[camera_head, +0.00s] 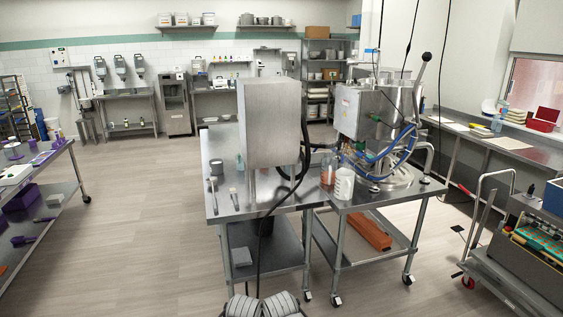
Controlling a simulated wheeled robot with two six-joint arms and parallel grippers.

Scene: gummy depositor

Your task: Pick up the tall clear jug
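A tall clear container (327,172), which looks like the clear jug, stands upright on the steel table (231,206) in the middle of the room. It is small in the picture, with a reddish tint low down, and I cannot make out its handle. A white jug or tub (344,184) stands just to its right and in front, close to it. No gripper of mine can be made out, and nothing is seen holding the clear container. Grey rounded parts at the bottom edge may be mine, but no fingers show there.
A steel box-shaped machine (268,123) stands left of the container. A steel kettle machine (365,112) with blue hoses stands behind and right. A black cable hangs in front of the table. A cart (520,250) is at right, a shelf table (40,185) at left. Open floor (140,240) lies left of the middle table.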

